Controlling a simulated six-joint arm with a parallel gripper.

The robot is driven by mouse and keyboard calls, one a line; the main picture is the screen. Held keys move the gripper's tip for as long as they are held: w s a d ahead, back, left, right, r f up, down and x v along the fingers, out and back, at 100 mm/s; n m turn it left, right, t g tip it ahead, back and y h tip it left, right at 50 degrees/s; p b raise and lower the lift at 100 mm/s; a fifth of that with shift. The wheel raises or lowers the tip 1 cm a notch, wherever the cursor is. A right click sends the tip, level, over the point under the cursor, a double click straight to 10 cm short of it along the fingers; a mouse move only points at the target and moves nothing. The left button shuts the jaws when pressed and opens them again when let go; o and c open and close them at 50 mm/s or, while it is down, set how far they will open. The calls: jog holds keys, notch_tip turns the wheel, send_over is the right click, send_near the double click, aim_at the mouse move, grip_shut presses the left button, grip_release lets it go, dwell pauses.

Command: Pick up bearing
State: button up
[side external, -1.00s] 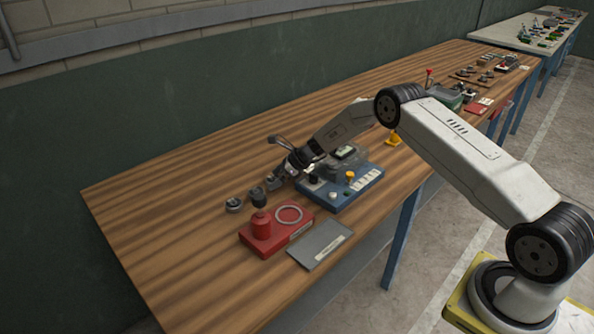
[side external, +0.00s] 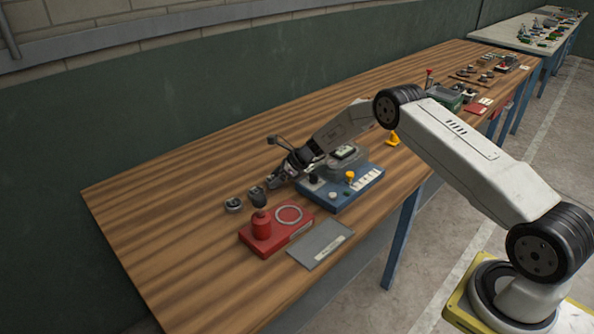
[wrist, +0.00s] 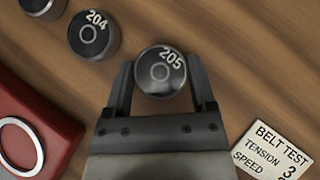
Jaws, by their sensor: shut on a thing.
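A dark round bearing marked 205 (wrist: 161,72) sits between the two fingers of my gripper (wrist: 161,85) in the wrist view. The fingers touch it on both sides and are shut on it. A bearing marked 204 (wrist: 94,36) stands just to its left, apart from the fingers. In the side view my gripper (side external: 275,180) is low over the wooden bench, at the right end of the short row of bearings. It hides most of the held bearing there. I cannot tell whether that bearing is off the bench.
A red block (side external: 277,243) with a ring stands in front of the row, beside a grey plate (side external: 320,244). The blue belt-test unit (side external: 343,199) is close to the right of my gripper. The bench (side external: 180,240) is clear to the left.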

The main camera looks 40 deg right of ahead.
jog(key=shift+r, duration=0.15)
jog(key=shift+r, duration=1.3)
jog(key=shift+s+r, duration=0.1)
jog(key=shift+r, duration=0.25)
jog(key=s+a+r, duration=0.1)
jog(key=s+r, duration=0.8)
jog(key=s, duration=0.4)
jog(key=shift+s+a+r, duration=0.2)
jog(key=shift+s+a, duration=0.05)
jog(key=shift+s, duration=0.05)
jog(key=shift+s, duration=0.1)
